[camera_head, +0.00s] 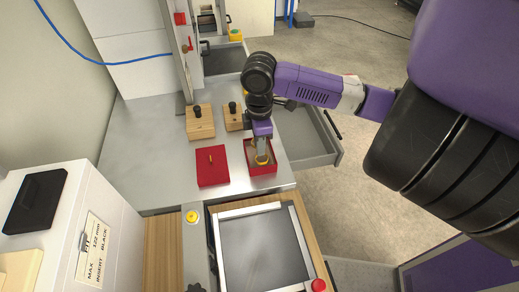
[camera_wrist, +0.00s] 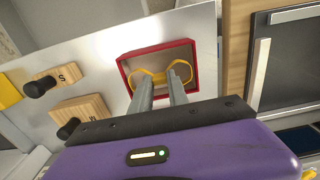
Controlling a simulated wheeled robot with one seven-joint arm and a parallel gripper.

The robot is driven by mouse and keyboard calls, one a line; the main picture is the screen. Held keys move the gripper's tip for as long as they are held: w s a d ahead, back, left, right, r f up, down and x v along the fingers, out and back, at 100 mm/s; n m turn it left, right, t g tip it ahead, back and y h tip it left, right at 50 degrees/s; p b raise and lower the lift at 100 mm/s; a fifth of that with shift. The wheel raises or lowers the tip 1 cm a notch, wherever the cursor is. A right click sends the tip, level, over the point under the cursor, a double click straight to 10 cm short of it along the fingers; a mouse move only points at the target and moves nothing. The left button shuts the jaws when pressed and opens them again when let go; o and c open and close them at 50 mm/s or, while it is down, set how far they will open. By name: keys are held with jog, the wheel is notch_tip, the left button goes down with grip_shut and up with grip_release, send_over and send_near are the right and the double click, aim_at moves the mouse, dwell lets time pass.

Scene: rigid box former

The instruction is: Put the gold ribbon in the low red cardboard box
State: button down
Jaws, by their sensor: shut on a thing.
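The low red cardboard box (camera_head: 249,154) stands open on the grey metal table, and it also shows in the wrist view (camera_wrist: 189,42). The gold ribbon (camera_wrist: 157,76), a thin yellow loop, is at the fingertips of my gripper (camera_wrist: 163,82). The ribbon appears over or inside the box opening; I cannot tell whether it touches the floor of the box. In the head view my gripper (camera_head: 261,158) points down at the box, shut on the ribbon (camera_head: 263,160). The fingers hide part of the ribbon.
A red lid-like panel with a gold handle (camera_head: 212,166) lies left of the box. Wooden blocks with black knobs (camera_head: 200,124) (camera_head: 233,117) stand behind. An open grey drawer (camera_head: 308,140) is at right. A dark framed panel (camera_head: 262,250) is in front.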

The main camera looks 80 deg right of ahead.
jog(key=shift+f, duration=1.55)
jog(key=shift+f, duration=0.2)
jog(key=c, duration=1.3)
grip_release()
jog(key=shift+r, duration=0.1)
notch_tip(320, 180, up, 12)
jog(key=shift+r, duration=0.15)
